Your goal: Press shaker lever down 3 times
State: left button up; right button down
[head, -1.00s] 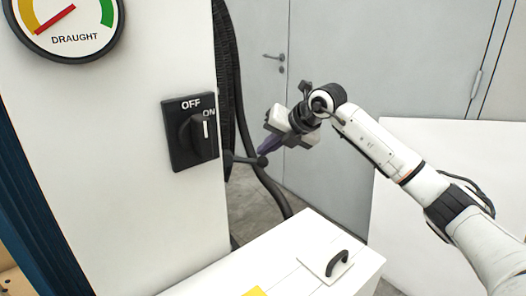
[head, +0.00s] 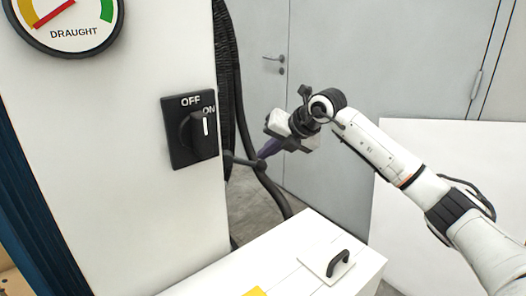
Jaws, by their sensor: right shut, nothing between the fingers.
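The dark shaker lever (head: 242,161) sticks out to the right from the side of the white cabinet and ends in a round knob. My right gripper (head: 264,153) is shut and empty, with its purple fingers pointing down and left. Its fingertips are at the knob end of the lever, seemingly on top of it; I cannot tell whether they touch. My left gripper is not in view.
The white cabinet (head: 110,170) carries a black OFF/ON switch (head: 190,131), turned towards ON, and a draught gauge (head: 65,22). Black hoses (head: 241,110) hang behind the lever. Below is a white box with a black-handled lid (head: 322,266). A grey door stands behind.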

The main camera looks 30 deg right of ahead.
jog(key=shift+f, duration=0.15)
dwell(0.5)
jog(key=shift+r+p, duration=2)
jog(key=shift+r, duration=0.45)
notch_tip(320, 180, up, 5)
jog(key=p, duration=0.4)
dwell(1.2)
jog(key=s+a+r+b, duration=0.2)
jog(key=a+b, duration=0.1)
jog(key=a, duration=0.2)
jog(key=s+a+r+b, duration=0.1)
jog(key=a+b, duration=0.2)
jog(key=a, duration=0.2)
jog(key=shift+s+a+r+n+y, duration=0.15)
jog(key=shift+s+r+n+y, duration=0.15)
jog(key=shift+s+r+n, duration=0.1)
